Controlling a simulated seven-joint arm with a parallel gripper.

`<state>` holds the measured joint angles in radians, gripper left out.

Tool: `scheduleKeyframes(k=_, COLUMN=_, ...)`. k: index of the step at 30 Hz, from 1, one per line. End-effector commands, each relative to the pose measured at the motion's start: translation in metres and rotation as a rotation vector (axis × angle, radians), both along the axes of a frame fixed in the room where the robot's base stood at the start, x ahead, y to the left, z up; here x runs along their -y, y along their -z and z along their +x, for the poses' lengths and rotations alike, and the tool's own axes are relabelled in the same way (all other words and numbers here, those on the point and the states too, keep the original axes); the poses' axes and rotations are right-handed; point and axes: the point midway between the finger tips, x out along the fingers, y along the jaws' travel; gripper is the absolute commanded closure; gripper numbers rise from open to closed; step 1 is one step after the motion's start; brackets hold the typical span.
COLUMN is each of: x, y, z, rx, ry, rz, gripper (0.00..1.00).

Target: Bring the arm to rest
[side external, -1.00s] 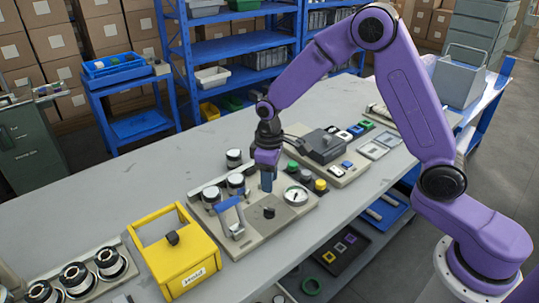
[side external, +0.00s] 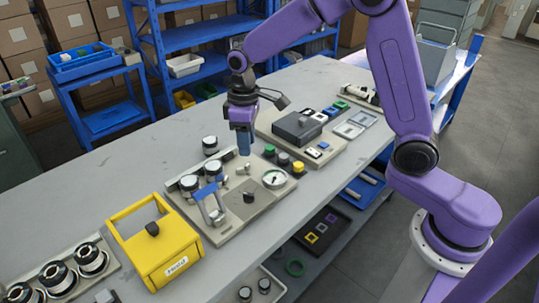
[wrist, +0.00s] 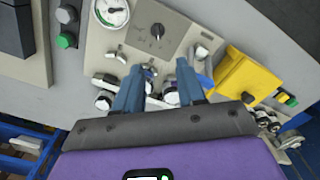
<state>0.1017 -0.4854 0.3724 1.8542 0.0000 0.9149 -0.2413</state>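My gripper (side external: 244,150) hangs with its fingers down above the beige machine panel (side external: 224,236), apart from it. In the wrist view its two blue fingers (wrist: 160,82) stand apart with nothing seen held between them. The panel carries a round gauge (side external: 274,179), a black knob (side external: 249,197), a blue-handled lever (side external: 211,203) and several rollers (side external: 189,184). The gauge (wrist: 110,12) and knob (wrist: 157,30) also show in the wrist view. In the side view the fingers hide a little of the panel's back edge.
A yellow box (side external: 155,245) stands at the panel's left. Reels (side external: 57,277) lie at the near left. The table behind the panel is mostly clear.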

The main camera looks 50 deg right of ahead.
Motion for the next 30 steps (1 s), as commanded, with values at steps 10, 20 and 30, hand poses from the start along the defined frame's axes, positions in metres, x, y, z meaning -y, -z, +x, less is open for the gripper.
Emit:
scheduleKeyframes(k=10, x=-0.007, y=-0.022, z=-0.079, rx=0.010, ry=-0.130, rz=0.006, gripper=0.61)
scheduleKeyframes(k=20, x=0.008, y=-0.034, z=-0.168, rx=0.016, ry=-0.263, rz=0.013, gripper=0.61)
scheduleKeyframes(k=30, x=0.044, y=-0.035, z=-0.258, rx=0.018, ry=-0.398, rz=0.021, gripper=0.61)
